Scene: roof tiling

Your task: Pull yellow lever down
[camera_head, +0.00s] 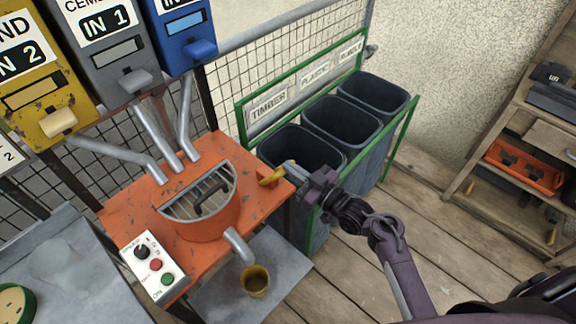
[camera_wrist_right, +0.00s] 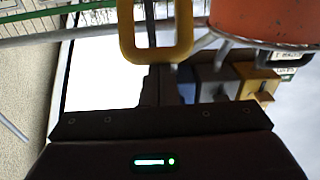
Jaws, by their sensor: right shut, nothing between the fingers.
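The yellow lever (camera_head: 270,178) sticks out from the right side of the orange mixer table. In the right wrist view it shows as a yellow loop-shaped handle (camera_wrist_right: 186,45) at the top middle. My right gripper (camera_head: 292,166) is shut and empty, its tips right beside the lever in the head view. In the wrist view a thin grey bar runs across the loop's opening; I cannot tell whether the fingers are inside the loop or touching it. My left gripper is not in view.
The orange table (camera_head: 130,210) carries a grated mixer drum (camera_head: 205,228) and a control box (camera_head: 153,266). Dark bins (camera_head: 340,125) in a green frame stand behind my right gripper. Wooden shelves (camera_head: 500,130) stand at right.

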